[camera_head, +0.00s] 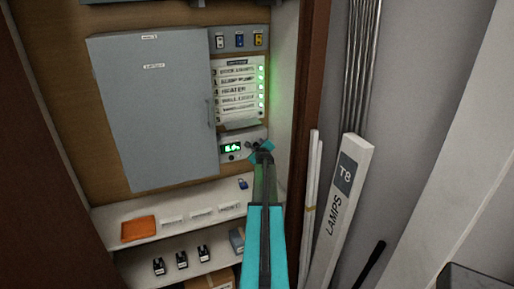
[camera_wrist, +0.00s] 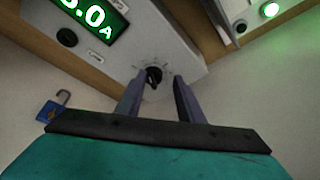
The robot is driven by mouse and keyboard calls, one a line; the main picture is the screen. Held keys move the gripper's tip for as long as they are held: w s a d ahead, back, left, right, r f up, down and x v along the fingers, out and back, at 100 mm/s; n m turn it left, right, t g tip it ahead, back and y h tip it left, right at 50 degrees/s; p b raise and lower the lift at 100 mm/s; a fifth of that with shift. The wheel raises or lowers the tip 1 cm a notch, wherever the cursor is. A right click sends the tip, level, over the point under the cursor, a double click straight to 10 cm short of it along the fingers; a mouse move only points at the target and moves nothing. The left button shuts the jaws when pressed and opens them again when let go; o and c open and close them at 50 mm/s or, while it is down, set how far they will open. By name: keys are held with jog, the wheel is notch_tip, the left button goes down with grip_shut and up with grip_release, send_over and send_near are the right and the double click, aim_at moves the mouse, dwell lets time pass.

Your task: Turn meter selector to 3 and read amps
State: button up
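The meter (camera_head: 231,148) is a pale box with a lit green display, below the label panel in the head view. In the wrist view its display (camera_wrist: 88,18) ends in ".0 A"; the first digit is cut off at the frame edge. The black selector knob (camera_wrist: 153,76) is on the meter's face; I cannot read its position marks. My gripper (camera_head: 262,148) is at the meter's right side. In the wrist view my gripper (camera_wrist: 157,90) is open, its two fingers apart with the knob between or just beyond their tips; contact is unclear.
A grey cabinet (camera_head: 155,105) is left of the meter. Below are shelves with an orange cloth (camera_head: 139,229) and a blue padlock (camera_head: 242,184), which also shows in the wrist view (camera_wrist: 49,110). A lamps box (camera_head: 337,215) and white tubes stand close to my arm's right.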

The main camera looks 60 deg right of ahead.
jog(key=shift+x, duration=1)
jog(key=shift+s+a+r, duration=0.3)
jog(key=shift+s+a, duration=0.05)
jog(key=shift+a, duration=0.05)
jog(key=shift+a+f, duration=0.3)
jog(key=shift+a, duration=0.1)
jog(key=shift+s+a, duration=0.55)
jog(key=shift+a, duration=0.15)
jog(key=a+f+p+v, duration=0.1)
jog(key=v, duration=1.2)
jog(key=shift+w+f, duration=0.15)
jog(key=shift+w, duration=0.1)
jog(key=shift+a, duration=0.1)
dwell(0.3)
